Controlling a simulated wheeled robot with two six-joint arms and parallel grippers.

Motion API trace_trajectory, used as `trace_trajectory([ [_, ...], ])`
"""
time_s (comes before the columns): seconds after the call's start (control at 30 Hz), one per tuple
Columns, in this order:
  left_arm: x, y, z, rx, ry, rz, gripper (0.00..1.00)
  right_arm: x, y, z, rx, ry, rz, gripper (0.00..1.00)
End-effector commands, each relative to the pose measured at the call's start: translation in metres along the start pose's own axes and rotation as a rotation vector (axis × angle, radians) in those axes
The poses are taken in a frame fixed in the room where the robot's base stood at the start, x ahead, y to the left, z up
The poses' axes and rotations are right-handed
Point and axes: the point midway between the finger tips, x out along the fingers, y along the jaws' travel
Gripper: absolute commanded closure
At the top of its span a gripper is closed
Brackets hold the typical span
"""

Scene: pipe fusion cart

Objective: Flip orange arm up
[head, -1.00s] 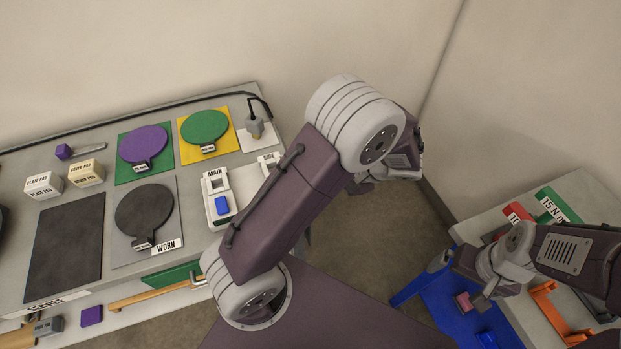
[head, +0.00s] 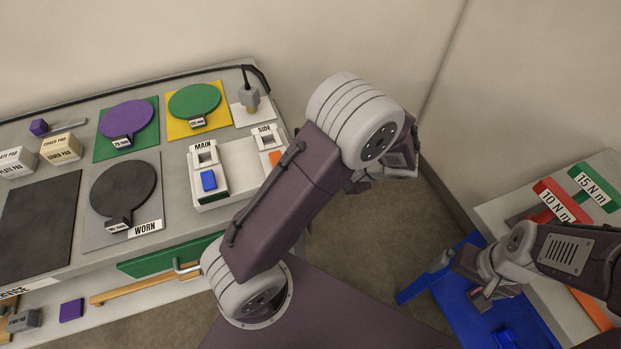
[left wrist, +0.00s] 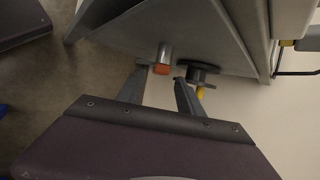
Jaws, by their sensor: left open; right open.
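An orange strip (head: 590,308) lies along the right-hand table in the head view, partly hidden by my right arm; I cannot tell how it is hinged. My right gripper (head: 482,290) is open and empty, left of that strip and over the blue surface. In the left wrist view my left gripper (left wrist: 158,84) is open. Beyond its fingers are a grey cylinder with an orange end (left wrist: 162,70) and a dark round knob with a yellow tip (left wrist: 201,76). In the head view I cannot make out the left fingers.
The right-hand table (head: 487,212) carries a red "10 N m" piece (head: 555,200) and a green "15 N m" piece (head: 592,187). A blue tray or stool (head: 455,300) stands beside it. The left bench holds a MAIN/SIDE switch unit (head: 235,172), pads and discs. Floor shows between.

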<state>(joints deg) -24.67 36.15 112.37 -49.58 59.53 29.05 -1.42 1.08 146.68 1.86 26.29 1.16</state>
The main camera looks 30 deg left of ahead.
Motion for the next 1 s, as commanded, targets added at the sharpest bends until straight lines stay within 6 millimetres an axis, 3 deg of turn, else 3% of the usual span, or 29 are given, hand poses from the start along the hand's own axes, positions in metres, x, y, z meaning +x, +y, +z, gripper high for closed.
trace_trajectory([
  [0.1, 0.029, 0.002, 0.000, 0.001, -0.005, 0.001, 0.56, 0.009, 0.000, 0.001, 0.000, 0.000, 0.000, 0.00],
  [0.3, 0.065, 0.002, 0.000, 0.001, -0.004, 0.001, 0.56, 0.017, 0.000, 0.002, 0.000, 0.000, 0.000, 0.00],
  [0.47, 0.077, 0.001, 0.000, 0.001, -0.001, 0.001, 0.56, 0.019, 0.000, 0.002, 0.000, 0.000, 0.000, 0.00],
  [0.7, 0.077, 0.000, 0.000, 0.001, 0.000, 0.001, 0.56, 0.018, 0.000, 0.002, 0.000, 0.000, 0.000, 0.00],
  [0.87, 0.077, 0.000, 0.000, 0.001, 0.000, 0.001, 1.00, 0.018, 0.000, 0.002, 0.000, 0.000, 0.000, 0.00],
  [1.0, 0.077, 0.001, 0.000, 0.001, 0.000, 0.001, 1.00, 0.018, 0.000, 0.002, 0.000, 0.000, 0.000, 0.00],
])
